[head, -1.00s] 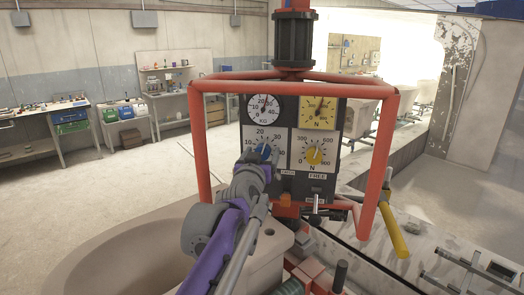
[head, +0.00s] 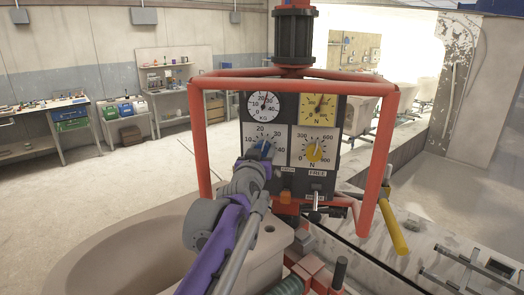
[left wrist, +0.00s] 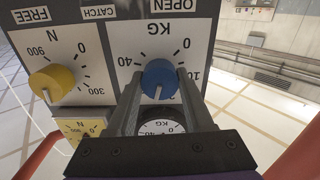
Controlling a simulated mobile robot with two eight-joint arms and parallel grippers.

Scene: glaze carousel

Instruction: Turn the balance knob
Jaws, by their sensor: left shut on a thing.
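The blue knob (head: 263,149) sits on the white KG scale of the dark control panel, marked from 0 to 40. It shows clearly in the left wrist view (left wrist: 160,78), where the panel appears upside down. My left gripper (head: 260,158) reaches it from the lower left. Its two grey fingers are shut on the knob's sides, as the left wrist view shows. The gripper partly covers the KG scale in the head view. The yellow knob (head: 315,150) on the N scale stands to the right, untouched. My right gripper is not in view.
A red tube frame (head: 197,135) surrounds the panel. A small lever (head: 316,199) projects below, near the FREE label. A yellow-handled lever (head: 393,230) hangs at the right.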

